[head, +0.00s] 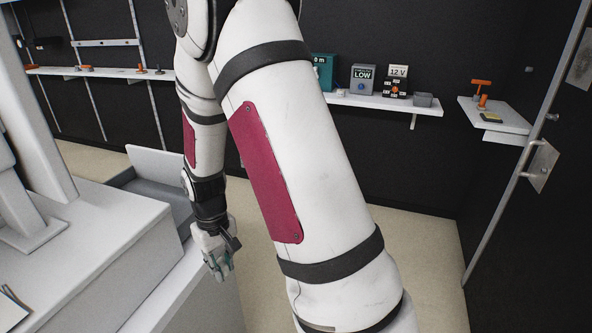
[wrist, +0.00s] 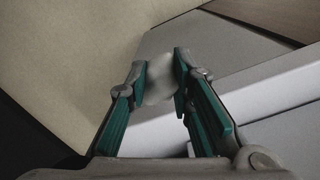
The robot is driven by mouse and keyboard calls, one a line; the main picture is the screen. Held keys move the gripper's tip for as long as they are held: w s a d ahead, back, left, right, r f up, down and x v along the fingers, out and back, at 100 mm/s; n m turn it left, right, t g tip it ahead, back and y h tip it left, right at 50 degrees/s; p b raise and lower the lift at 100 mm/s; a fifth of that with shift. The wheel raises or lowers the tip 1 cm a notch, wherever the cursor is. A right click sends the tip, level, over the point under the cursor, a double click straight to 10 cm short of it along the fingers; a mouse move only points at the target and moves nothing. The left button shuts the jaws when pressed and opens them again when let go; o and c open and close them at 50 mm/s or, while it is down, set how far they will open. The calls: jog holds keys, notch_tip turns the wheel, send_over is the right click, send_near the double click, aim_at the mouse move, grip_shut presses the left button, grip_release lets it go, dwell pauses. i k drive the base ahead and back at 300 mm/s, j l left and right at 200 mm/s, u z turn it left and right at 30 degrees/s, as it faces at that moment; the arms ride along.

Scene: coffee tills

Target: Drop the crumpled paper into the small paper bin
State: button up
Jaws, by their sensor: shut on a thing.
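My gripper (wrist: 164,70) has teal-padded fingers closed on a pale, rounded, crumpled paper (wrist: 159,88), which shows between the fingertips in the wrist view. In the head view my gripper (head: 221,270) hangs low, fingers pointing down, beside the edge of the white counter. The paper cannot be made out there. No thing is clearly the small paper bin.
The white counter (head: 75,250) fills the left, with a grey open tray (head: 125,179) behind it. A wall shelf (head: 400,106) carries several small devices. A side shelf (head: 490,115) holds orange-handled items. A door with a handle stands right. The beige floor (head: 415,255) is clear.

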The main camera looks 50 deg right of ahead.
aim_at(424, 105)
jog(key=z, duration=1.35)
jog(key=i+j+z, duration=0.3)
jog(key=i+z, duration=0.2)
jog(key=i+j+z, duration=0.45)
jog(key=k, duration=0.1)
